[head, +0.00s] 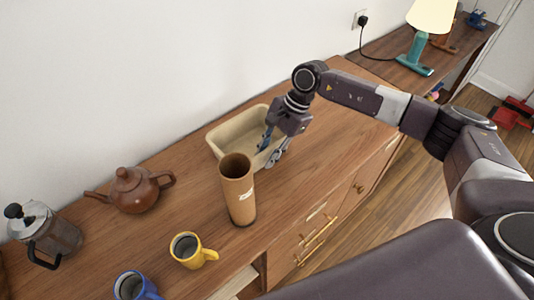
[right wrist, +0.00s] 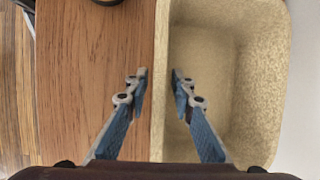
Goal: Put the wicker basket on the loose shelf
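The wicker basket, a beige rectangular tub (head: 232,131), sits on the wooden cabinet top against the wall in the head view. It also fills the right side of the right wrist view (right wrist: 225,100). My right gripper (head: 267,156) is over its near long side. In the right wrist view my right gripper (right wrist: 159,82) is open, one finger outside the basket wall and one inside, with the rim between them. A gap shows on both sides of the rim. My left gripper is not in view. I cannot make out which thing is the loose shelf.
A tall brown cylinder (head: 238,196) stands close in front of the basket. A teapot (head: 133,190), a moka pot (head: 45,232), a yellow mug (head: 188,252) and a blue mug (head: 133,287) stand leftward. The cabinet top (head: 335,105) right of the basket is clear. A lamp (head: 420,45) stands behind.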

